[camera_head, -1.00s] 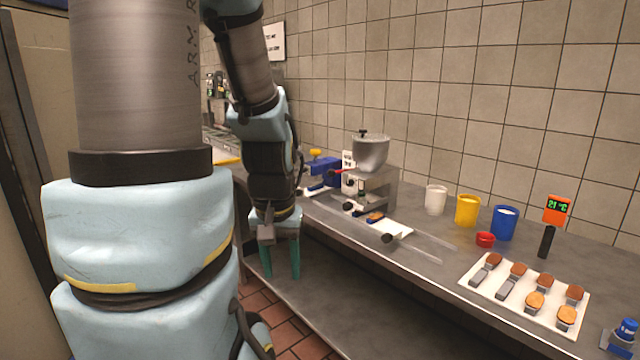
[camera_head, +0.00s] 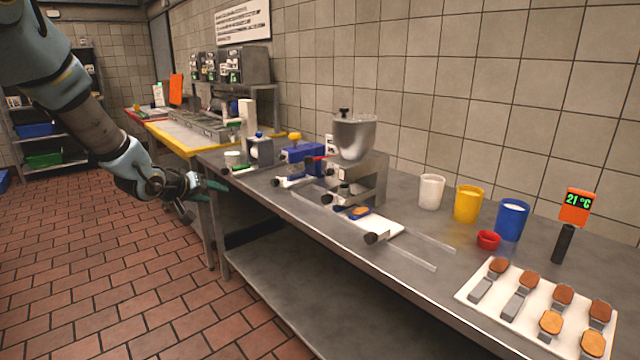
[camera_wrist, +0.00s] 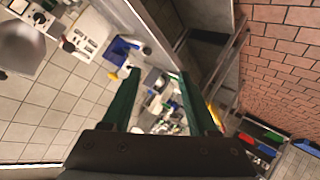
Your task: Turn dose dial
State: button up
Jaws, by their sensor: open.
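A metal hopper machine (camera_head: 368,182) with a steel bowl (camera_head: 355,138) stands on the counter. A small dark knob with green (camera_head: 343,188) is on its front; I cannot tell whether this is the dose dial. The bowl also shows at the upper left of the wrist view (camera_wrist: 20,48). My gripper (camera_head: 216,187) is left of the machine, off the counter's front edge, its green fingers pointing right. In the wrist view my gripper (camera_wrist: 160,75) is open and empty, fingers wide apart, away from the machine.
The steel counter (camera_head: 290,212) carries a blue device (camera_head: 300,153) left of the machine. The tiled floor (camera_head: 110,270) in front is clear.

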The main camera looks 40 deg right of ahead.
jog(key=s+d+m+g+h+b, duration=0.1)
jog(key=s+d+g+h, duration=0.3)
jog(key=d, duration=0.9)
jog(key=m+g+h, duration=0.1)
jog(key=g+h, duration=0.2)
jog(key=h, duration=0.1)
send_near(327, 173)
jog(key=d+p, duration=0.2)
jog(key=d, duration=0.7)
jog(key=shift+s+r+p, duration=0.1)
jog(key=shift+p, duration=0.25)
grip_shut()
